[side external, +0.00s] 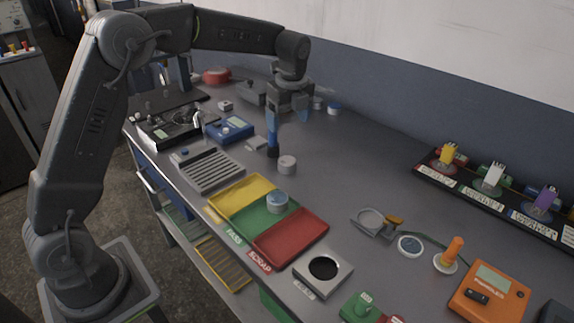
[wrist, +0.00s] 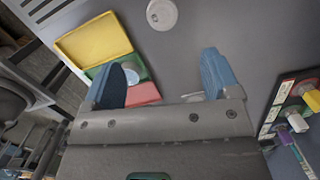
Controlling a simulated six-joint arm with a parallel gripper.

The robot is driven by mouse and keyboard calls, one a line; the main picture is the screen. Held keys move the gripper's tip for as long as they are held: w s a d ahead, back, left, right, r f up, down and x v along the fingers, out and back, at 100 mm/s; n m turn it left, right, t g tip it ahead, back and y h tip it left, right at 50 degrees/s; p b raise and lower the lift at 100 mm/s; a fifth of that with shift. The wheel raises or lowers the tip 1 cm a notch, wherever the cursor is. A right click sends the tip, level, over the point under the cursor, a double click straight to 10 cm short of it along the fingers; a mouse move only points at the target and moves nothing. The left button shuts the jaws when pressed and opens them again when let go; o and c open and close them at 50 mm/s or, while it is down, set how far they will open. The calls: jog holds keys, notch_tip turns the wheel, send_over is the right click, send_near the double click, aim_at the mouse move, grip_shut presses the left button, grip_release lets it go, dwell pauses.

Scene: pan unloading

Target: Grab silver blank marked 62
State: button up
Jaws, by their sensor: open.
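A short silver cylinder (side external: 287,165) stands upright on the grey bench, just in front of my gripper. It also shows as a pale round top (wrist: 162,14) at the upper edge of the wrist view, with marks too small to read, so I cannot confirm 62. My gripper (side external: 287,130) is open above the bench, behind and above this cylinder. Its blue fingers are spread wide and empty in the wrist view (wrist: 163,72).
A tray with yellow (side external: 243,193), green and red (side external: 292,238) sections stands in front. A blue-topped cylinder (side external: 277,204) sits in the green section. A ribbed grey rack (side external: 208,170) and blue box (side external: 230,129) lie left.

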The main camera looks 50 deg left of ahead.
send_over(287, 160)
notch_tip(287, 160, down, 8)
jog(key=shift+s+d+f, duration=0.1)
jog(key=shift+s+f, duration=0.05)
jog(key=shift+f, duration=2.75)
jog(key=shift+c, duration=0.2)
jog(key=c, duration=1)
